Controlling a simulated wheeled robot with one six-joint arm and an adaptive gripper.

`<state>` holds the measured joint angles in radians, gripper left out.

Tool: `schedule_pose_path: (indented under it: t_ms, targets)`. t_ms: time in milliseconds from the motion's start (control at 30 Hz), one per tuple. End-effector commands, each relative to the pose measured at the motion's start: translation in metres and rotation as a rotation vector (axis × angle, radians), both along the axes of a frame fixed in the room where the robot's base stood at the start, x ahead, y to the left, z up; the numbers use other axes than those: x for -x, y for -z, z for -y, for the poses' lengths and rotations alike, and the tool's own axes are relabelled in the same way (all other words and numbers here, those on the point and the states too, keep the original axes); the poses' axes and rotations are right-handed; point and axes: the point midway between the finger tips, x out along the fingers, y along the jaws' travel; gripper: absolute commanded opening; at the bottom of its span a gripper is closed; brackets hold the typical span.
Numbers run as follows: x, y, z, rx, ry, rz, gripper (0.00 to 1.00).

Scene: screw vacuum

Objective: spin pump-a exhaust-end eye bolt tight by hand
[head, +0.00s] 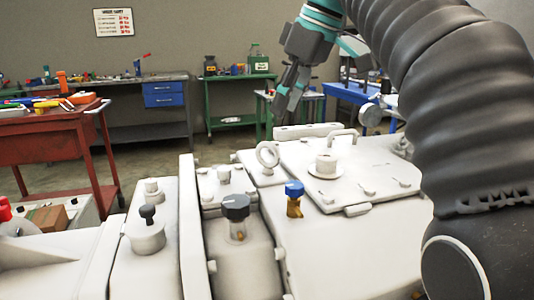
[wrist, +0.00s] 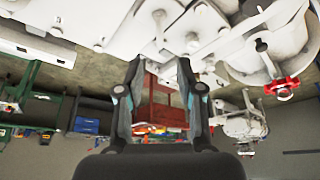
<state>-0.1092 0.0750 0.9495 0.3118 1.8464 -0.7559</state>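The eye bolt (head: 268,155), a pale upright ring, stands on a small flat plate of the white pump (head: 345,240) in the head view. How far it is screwed in cannot be told. A ring that looks like it shows near the top of the wrist view (wrist: 158,15), beyond the fingertips. My gripper (head: 285,108) hangs above and behind the eye bolt in the head view, apart from it. In the wrist view my gripper (wrist: 160,66) has its two fingers spread with nothing between them.
A handle (head: 342,135), a round cap (head: 326,163), a blue-topped valve (head: 294,198) and a black knob (head: 236,207) rise from the pump around the eye bolt. A red tool cart (head: 55,135) stands to the left. Green and blue workbenches stand behind, with open floor between.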

Motion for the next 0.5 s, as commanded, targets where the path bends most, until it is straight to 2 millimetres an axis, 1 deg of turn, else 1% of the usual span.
schedule_pose_path:
  t_ms: [33, 100, 300, 500]
  targets:
    - [-0.001, 0.014, -0.003, 0.000, -0.001, -0.003, 0.37]
    - [-0.004, 0.026, -0.008, 0.000, 0.000, -0.004, 0.37]
    - [-0.012, 0.060, -0.019, 0.000, 0.000, -0.003, 0.37]
    - [-0.019, 0.087, -0.029, 0.000, 0.001, -0.002, 0.37]
